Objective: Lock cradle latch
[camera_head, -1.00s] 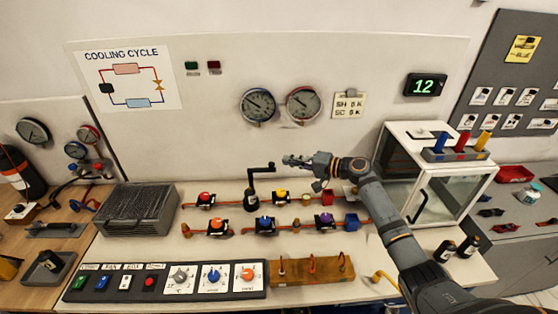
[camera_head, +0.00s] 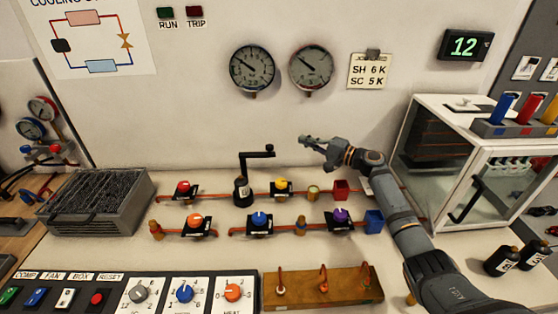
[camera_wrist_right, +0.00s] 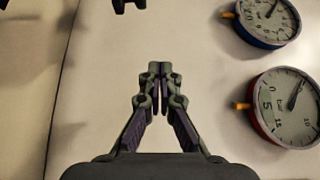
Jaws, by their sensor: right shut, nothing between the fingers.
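I cannot tell for sure which part is the cradle latch. A black crank-shaped lever (camera_head: 257,155) stands on a dark round post (camera_head: 241,190) behind the rows of valves in the head view. My right gripper (camera_head: 303,140) is to the right of the lever's knob, apart from it in the picture, in front of the wall panel below the gauges. In the wrist view the right gripper (camera_wrist_right: 160,68) is shut with nothing between its fingertips. My left gripper is in neither view.
Two dial gauges (camera_head: 252,68) hang on the panel above. Two red pipes with coloured valves (camera_head: 260,219) cross the bench. A control strip (camera_head: 135,295) lies in front, a finned grey box (camera_head: 100,205) at left and a glass-fronted cabinet (camera_head: 445,109) at right.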

